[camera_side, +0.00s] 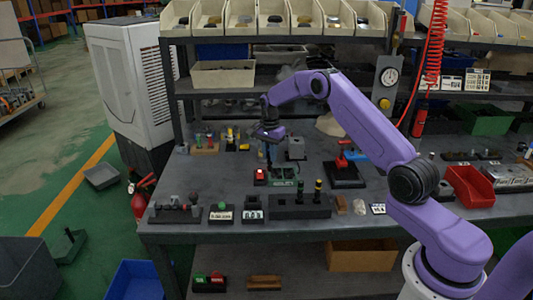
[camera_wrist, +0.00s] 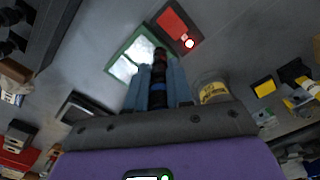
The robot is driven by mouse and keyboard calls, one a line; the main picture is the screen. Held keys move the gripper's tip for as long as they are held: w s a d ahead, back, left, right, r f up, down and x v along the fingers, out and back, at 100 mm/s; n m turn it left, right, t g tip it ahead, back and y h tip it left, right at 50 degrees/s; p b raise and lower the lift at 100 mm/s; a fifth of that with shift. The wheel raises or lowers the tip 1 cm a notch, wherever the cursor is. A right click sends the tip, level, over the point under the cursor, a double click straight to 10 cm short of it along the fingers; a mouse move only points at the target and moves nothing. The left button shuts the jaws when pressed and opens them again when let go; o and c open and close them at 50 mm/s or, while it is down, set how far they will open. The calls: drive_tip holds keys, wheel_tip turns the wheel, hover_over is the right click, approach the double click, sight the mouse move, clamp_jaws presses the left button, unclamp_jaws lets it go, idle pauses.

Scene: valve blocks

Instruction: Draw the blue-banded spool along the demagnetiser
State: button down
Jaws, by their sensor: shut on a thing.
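My gripper (camera_wrist: 159,82) is shut on a dark, narrow spool (camera_wrist: 158,70) with reddish and bluish bands, held between two blue fingers. Its far end lies over a green-framed block with a pale, shiny top (camera_wrist: 130,62), which looks like the demagnetiser. A red block with a white round spot (camera_wrist: 180,28) sits beside that frame. In the side view, my gripper (camera_side: 269,157) points down over the green block (camera_side: 285,176), with the red piece (camera_side: 260,174) just left of it. The spool is too small there to tell its bands or whether it touches the block.
A red-handled device on a black base (camera_side: 344,174) stands to the right, and a red bin (camera_side: 470,187) is farther right. A yellow-labelled cylinder (camera_wrist: 212,90) is close beside my fingers. Small labelled blocks line the front edge.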

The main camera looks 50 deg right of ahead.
drive_tip(key=shift+s+d, duration=4)
wheel_tip(320, 180, up, 6)
drive_tip(key=shift+r, duration=0.25)
drive_tip(key=shift+r, duration=0.1)
idle(0.4)
